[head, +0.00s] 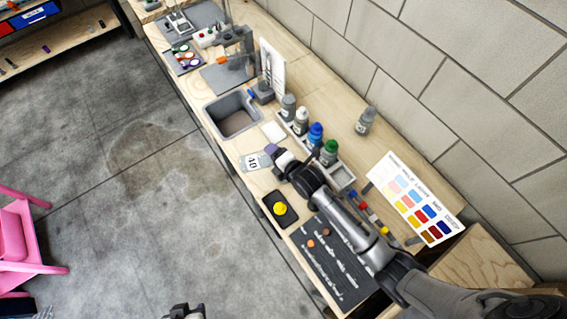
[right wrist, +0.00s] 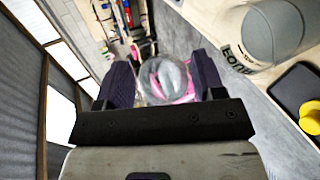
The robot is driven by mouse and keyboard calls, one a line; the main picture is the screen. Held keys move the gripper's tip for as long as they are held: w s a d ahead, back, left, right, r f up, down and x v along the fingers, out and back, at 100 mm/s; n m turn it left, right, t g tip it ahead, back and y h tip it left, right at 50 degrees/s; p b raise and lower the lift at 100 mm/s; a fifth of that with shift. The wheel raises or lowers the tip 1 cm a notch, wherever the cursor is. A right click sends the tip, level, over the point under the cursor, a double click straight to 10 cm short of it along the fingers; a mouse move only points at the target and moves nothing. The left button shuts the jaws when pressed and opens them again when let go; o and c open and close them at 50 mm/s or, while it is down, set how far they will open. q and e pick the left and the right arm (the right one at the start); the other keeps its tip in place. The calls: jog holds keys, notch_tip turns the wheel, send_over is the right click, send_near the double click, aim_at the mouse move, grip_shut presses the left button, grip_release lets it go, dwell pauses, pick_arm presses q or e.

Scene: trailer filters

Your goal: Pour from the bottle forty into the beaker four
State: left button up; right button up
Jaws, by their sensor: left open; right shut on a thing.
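The bottle forty (head: 251,162), clear with a white label reading 40, is held by my right gripper (head: 271,150) near the table's front edge. It looks tilted well over. In the right wrist view the bottle (right wrist: 167,82) shows as a clear round shape between the two dark purple fingers. A large pale cylinder with lettering that looks like "four", seemingly the beaker four (right wrist: 272,32), stands on the table to the right there. In the head view it is mostly hidden by my right gripper. My left gripper (head: 186,309) is open and empty at the bottom edge, away from the table.
A black tray (head: 270,199) with a yellow thing lies near the table's front edge. A grey sink basin (head: 211,121) is behind it. Capped bottles stand in a white rack (head: 341,177); a grey bottle (head: 365,121) stands apart. A color chart (head: 412,198) leans at the right.

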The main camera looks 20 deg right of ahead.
jog(key=shift+s, duration=0.1)
dwell(0.4)
jog(key=shift+d, duration=0.15)
jog(key=shift+r, duration=0.1)
jog(key=shift+y, duration=0.3)
jog(key=shift+d+m, duration=0.1)
jog(key=shift+m, duration=0.2)
jog(key=shift+d+t+b, duration=0.15)
jog(key=shift+t+b, duration=0.15)
jog(key=shift+b, duration=0.1)
jog(key=shift+d, duration=0.15)
dwell(0.7)
jog(key=shift+m+y, duration=0.3)
jog(key=shift+y, duration=0.1)
